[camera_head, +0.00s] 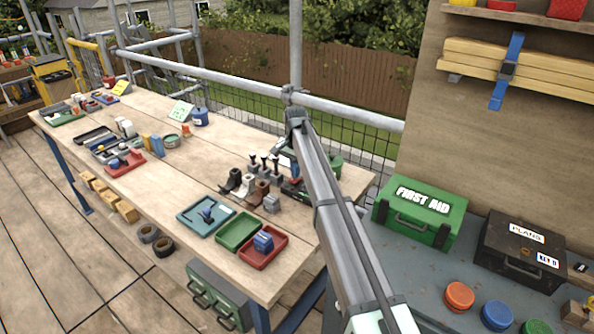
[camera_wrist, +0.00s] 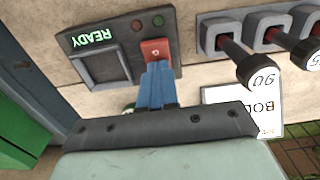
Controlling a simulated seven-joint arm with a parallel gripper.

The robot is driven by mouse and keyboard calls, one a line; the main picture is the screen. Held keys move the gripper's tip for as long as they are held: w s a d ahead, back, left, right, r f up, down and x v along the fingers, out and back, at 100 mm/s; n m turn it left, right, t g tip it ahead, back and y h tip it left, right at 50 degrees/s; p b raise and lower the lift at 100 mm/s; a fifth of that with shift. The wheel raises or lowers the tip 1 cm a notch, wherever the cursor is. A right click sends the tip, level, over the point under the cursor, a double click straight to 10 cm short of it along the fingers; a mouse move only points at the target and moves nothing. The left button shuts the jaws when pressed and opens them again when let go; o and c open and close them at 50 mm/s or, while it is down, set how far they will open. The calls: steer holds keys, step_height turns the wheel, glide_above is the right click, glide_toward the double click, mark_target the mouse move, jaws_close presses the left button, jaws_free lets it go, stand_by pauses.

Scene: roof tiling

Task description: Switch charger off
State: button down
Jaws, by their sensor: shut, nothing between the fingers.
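The charger (camera_wrist: 86,45) is a dark grey box at the upper left of the wrist view. It has a lit green READY text, a recessed square, a red and a green lamp, and a red rocker switch (camera_wrist: 155,46). My gripper (camera_wrist: 156,68) has its blue fingers shut and empty, with the tips right at the lower edge of the switch. I cannot tell whether they touch it. In the head view the charger is largely hidden behind my arm on the right part of the workbench.
Black-handled tools (camera_wrist: 258,70) stand in grey holders right of the charger, near a white label (camera_wrist: 222,95). In the head view, red (camera_head: 263,250), green (camera_head: 238,231) and blue-green (camera_head: 192,218) trays lie in front. A green first aid box (camera_head: 420,210) stands at right.

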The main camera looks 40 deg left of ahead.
steer(key=shift+r, duration=0.1)
step_height(320, 180, up, 14)
steer(key=w, duration=0.2)
steer(key=shift+w, duration=0.2)
stand_by(0.4)
stand_by(0.5)
